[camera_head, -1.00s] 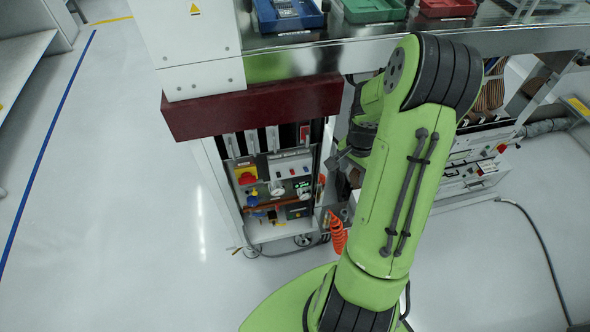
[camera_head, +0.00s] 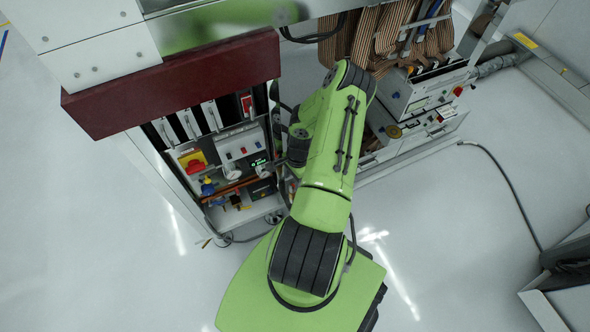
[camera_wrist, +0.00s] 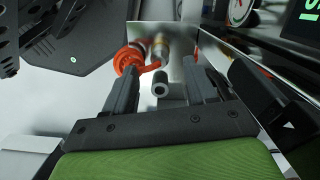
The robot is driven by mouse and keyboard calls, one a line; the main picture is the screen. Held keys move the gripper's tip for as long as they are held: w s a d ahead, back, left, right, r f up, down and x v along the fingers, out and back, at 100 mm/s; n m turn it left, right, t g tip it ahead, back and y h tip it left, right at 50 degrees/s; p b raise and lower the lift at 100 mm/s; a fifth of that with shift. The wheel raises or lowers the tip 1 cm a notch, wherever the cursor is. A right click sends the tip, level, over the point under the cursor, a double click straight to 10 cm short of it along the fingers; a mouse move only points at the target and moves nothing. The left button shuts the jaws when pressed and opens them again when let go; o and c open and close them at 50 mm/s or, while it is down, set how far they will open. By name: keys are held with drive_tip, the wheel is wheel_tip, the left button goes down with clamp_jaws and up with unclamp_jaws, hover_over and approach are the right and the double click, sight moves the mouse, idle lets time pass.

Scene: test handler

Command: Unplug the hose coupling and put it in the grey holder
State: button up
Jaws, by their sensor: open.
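My gripper (camera_wrist: 165,72) is open in the wrist view, with one dark finger on each side. Beyond the fingertips, a brass-coloured hose coupling (camera_wrist: 158,46) sits against a metal plate, beside a coiled orange hose (camera_wrist: 128,60). A short grey cylinder (camera_wrist: 160,84) with an open end shows between the fingers, in front of the coupling; I cannot tell whether it is part of the coupling or of the grey holder. No finger visibly touches it. In the head view, my arm hides the gripper, hose and coupling.
A control panel with a red and yellow switch (camera_head: 193,160) stands left of my arm, under a dark red beam (camera_head: 180,82). In the wrist view, a round gauge (camera_wrist: 238,10) is at upper right and a black perforated part (camera_wrist: 62,40) at upper left. Open floor lies left.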

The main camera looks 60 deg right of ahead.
sight(293, 184)
drive_tip(key=f, duration=0.3)
drive_tip(key=f+b, duration=0.1)
drive_tip(key=shift+w+a+f, duration=0.1)
drive_tip(key=shift+a+f, duration=0.15)
drive_tip(key=shift+f, duration=0.05)
drive_tip(key=shift+c, duration=0.5)
clamp_jaws()
